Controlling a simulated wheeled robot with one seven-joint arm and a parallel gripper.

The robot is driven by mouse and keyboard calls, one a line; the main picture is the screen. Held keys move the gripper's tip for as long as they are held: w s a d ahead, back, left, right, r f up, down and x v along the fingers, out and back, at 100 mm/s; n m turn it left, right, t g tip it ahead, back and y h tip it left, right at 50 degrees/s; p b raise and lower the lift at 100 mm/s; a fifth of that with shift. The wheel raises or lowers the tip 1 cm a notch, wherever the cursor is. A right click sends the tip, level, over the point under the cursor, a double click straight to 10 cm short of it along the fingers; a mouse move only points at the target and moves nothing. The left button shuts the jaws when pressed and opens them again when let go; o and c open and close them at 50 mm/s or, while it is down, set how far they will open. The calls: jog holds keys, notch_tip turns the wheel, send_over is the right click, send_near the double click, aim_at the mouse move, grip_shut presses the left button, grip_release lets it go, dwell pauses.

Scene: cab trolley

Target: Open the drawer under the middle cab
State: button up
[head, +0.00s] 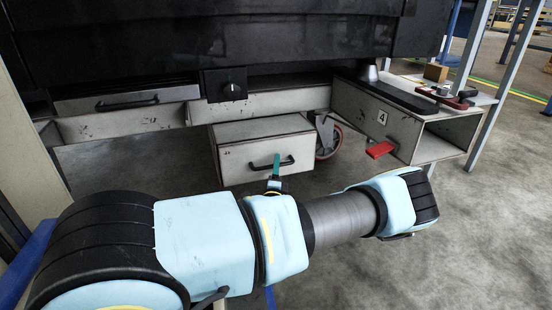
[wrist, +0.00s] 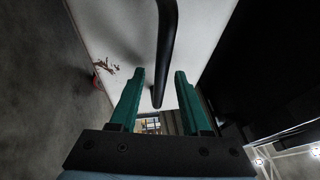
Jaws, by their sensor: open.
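A grey drawer box (head: 240,158) hangs low under the middle of the dark cab body, with its front and a strip of its top showing. It has a black bar handle (head: 287,163). I cannot tell whether the drawer stands slightly out. My gripper (head: 276,162) has green fingers and is at the handle, partly hidden by my arm. In the wrist view, my gripper (wrist: 160,73) is open, and the black handle (wrist: 166,40) runs between the two fingers without visible contact. The pale drawer front (wrist: 120,30) lies behind it.
Another drawer with a black handle (head: 127,102) is at the left. A black knob panel (head: 226,85) sits above the grey box. A wheel (head: 328,137) and a red tab (head: 380,149) are to its right. The floor in front on the right is clear.

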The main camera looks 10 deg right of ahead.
jog(key=shift+w, duration=0.15)
grip_shut()
dwell(1.4)
